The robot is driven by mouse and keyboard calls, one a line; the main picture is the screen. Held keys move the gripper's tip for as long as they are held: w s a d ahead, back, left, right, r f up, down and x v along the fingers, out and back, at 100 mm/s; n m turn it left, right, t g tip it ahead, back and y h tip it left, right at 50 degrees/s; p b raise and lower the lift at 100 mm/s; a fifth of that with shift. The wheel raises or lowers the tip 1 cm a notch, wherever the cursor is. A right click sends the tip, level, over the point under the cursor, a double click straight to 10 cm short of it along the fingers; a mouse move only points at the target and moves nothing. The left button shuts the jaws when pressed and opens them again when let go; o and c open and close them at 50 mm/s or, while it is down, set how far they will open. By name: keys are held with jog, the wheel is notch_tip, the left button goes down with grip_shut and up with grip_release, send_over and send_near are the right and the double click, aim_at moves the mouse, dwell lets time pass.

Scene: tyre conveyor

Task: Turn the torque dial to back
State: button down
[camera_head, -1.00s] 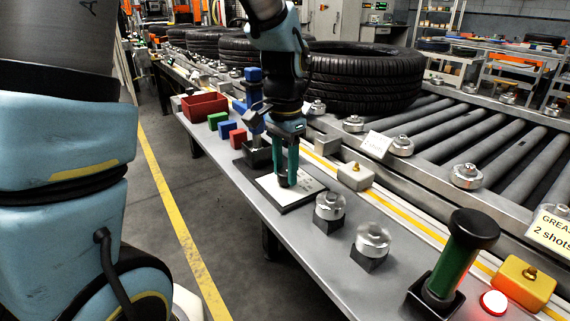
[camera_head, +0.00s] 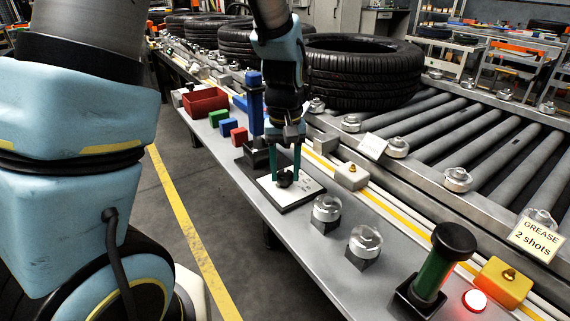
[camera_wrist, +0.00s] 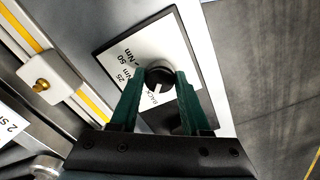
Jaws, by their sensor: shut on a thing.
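The torque dial (camera_wrist: 159,76) is a round black knob on a white plate (camera_wrist: 175,42) with a dark border, lying on the bench. The plate (camera_head: 314,186) and the dial (camera_head: 285,180) also show in the head view. The wrist view shows printed 25 and 50 Nm marks and the word BACK, partly covered by the knob. A pale mark shows on the knob's side nearest the gripper; where exactly it points is hard to tell. My gripper (camera_head: 284,176) points down with its green fingers shut on the dial, one on each side.
Two clear-domed knobs (camera_head: 326,208) (camera_head: 365,241) stand right of the plate. A green handle with a black top (camera_head: 440,262) and a lit red button (camera_head: 475,300) are nearer. Coloured blocks (camera_head: 228,127) and a red bin (camera_head: 205,101) lie left. Tyres (camera_head: 362,72) sit behind.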

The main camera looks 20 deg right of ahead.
aim_at(285, 173)
jog(key=shift+n+p, duration=0.6)
jog(key=shift+n, duration=0.6)
jog(key=shift+c, duration=1.9)
grip_release()
notch_tip(285, 173, up, 11)
jog(key=shift+f, duration=0.1)
